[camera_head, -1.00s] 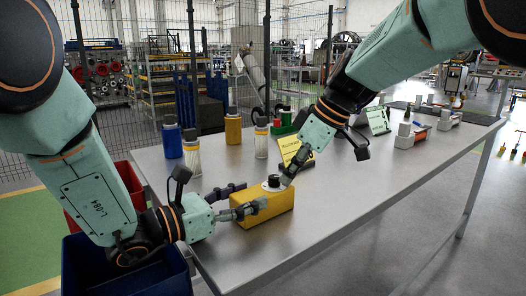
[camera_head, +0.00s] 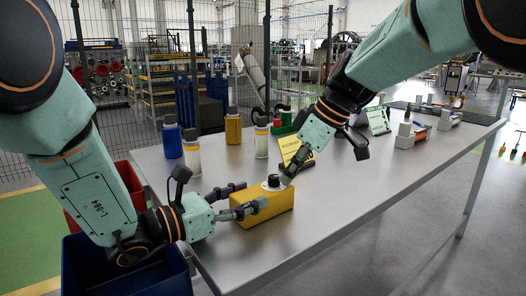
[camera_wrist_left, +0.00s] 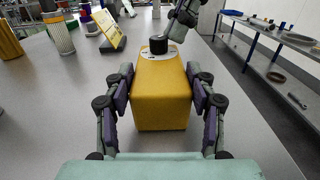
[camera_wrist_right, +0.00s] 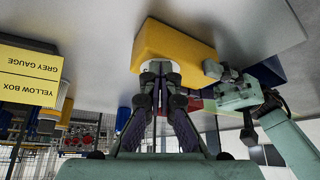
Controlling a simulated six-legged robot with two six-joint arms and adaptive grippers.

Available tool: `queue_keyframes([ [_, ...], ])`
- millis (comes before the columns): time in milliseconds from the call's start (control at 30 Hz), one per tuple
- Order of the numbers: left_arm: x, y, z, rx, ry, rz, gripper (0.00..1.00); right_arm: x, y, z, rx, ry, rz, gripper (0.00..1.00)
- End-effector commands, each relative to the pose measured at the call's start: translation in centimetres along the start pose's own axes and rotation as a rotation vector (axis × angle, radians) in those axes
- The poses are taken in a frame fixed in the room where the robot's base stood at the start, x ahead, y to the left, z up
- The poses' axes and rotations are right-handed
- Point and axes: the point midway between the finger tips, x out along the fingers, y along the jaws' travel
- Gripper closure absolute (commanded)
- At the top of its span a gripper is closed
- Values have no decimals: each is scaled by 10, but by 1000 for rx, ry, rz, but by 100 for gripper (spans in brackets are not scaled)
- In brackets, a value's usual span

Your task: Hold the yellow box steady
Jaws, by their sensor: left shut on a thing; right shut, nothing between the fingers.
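The yellow box (camera_head: 266,208) lies on the grey metal table near its front left edge, with a black knob (camera_head: 273,180) on a pale round plate on its top. My left gripper (camera_head: 248,199) is shut on the box, one finger along each long side; the left wrist view shows both fingers (camera_wrist_left: 161,100) beside the box (camera_wrist_left: 162,92). My right gripper (camera_head: 286,180) is shut and empty, its tips beside the knob at the box's top.
A yellow sign (camera_head: 291,151) and several capped bottles, such as a blue one (camera_head: 172,141) and a yellow one (camera_head: 233,130), stand behind the box. Blue (camera_head: 75,280) and red bins are at the table's left end. The table's right front is clear.

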Motion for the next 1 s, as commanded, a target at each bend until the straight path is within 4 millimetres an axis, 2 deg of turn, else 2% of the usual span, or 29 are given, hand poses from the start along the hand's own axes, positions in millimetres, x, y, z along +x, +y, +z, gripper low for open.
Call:
queue_keyframes([
  [267, 0, -3, 0, 3, 0, -12, 89, -6, 2, 3, 0, 5, 6, 100],
  [800, 0, -1, 0, 1, 0, -5, 89, -52, 1, -21, 0, 3, 3, 100],
  [1000, 0, -1, 0, 1, 0, -4, 89, -57, 1, -24, -1, 1, 2, 100],
])
